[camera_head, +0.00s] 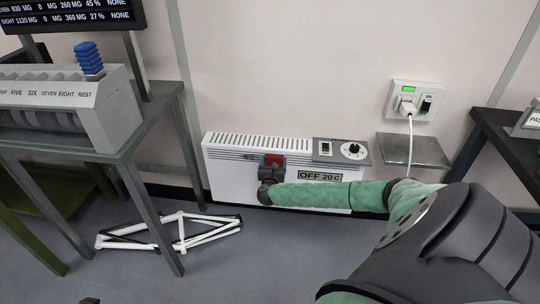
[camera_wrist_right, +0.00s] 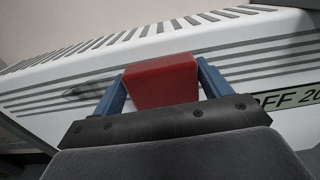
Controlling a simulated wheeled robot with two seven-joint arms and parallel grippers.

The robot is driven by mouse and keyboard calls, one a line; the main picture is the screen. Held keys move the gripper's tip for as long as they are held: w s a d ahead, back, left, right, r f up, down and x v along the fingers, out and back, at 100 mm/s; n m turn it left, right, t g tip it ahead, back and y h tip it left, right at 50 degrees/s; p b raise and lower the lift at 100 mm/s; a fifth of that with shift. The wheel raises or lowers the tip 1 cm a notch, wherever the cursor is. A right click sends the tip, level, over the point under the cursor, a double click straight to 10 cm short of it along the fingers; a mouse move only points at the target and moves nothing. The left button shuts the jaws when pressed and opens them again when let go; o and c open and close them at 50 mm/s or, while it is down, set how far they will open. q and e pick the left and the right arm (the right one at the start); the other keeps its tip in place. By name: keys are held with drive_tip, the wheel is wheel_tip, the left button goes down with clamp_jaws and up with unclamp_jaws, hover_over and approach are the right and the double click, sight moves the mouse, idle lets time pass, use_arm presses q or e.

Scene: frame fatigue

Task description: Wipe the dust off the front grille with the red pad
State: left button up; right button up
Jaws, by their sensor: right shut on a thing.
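The white heater (camera_head: 225,178) stands against the wall in the head view. Its front grille (camera_head: 231,153) is a band of dark horizontal slots below the top vents; the grille also shows in the wrist view (camera_wrist_right: 270,57). My right gripper (camera_head: 273,164) is shut on the red pad (camera_wrist_right: 160,80), with a blue finger on each side. The pad is in front of the grille; I cannot tell if it touches. A grey smudge, apparently dust (camera_wrist_right: 91,92), lies on the slots left of the pad. The pad and gripper hide part of the grille. My left gripper is out of view.
A control panel with a knob (camera_head: 354,150) is at the heater's right, above an "OFF 20 C" display (camera_head: 320,176). A white cord (camera_head: 410,145) hangs from the wall socket (camera_head: 410,101). A white bicycle frame (camera_head: 170,233) lies on the floor beside a grey bench (camera_head: 150,115).

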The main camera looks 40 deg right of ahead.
sight(238, 153)
drive_tip(key=shift+r+p, duration=0.1)
drive_tip(key=shift+p, duration=0.2)
drive_tip(key=shift+w+a, duration=0.25)
drive_tip(key=shift+a, duration=0.1)
drive_tip(key=shift+w+a, duration=0.95)
drive_tip(key=shift+w, duration=0.25)
drive_tip(key=shift+w+a, duration=0.9)
drive_tip(key=shift+w, duration=0.3)
drive_tip(key=shift+w+a, duration=1.1)
drive_tip(key=shift+w, duration=0.05)
drive_tip(key=shift+w+a, duration=0.55)
drive_tip(key=shift+w, duration=0.2)
drive_tip(key=shift+w+a, duration=0.55)
drive_tip(key=shift+w, duration=0.2)
drive_tip(key=shift+w+a, duration=1)
drive_tip(key=shift+w, duration=0.15)
drive_tip(key=shift+a, duration=0.1)
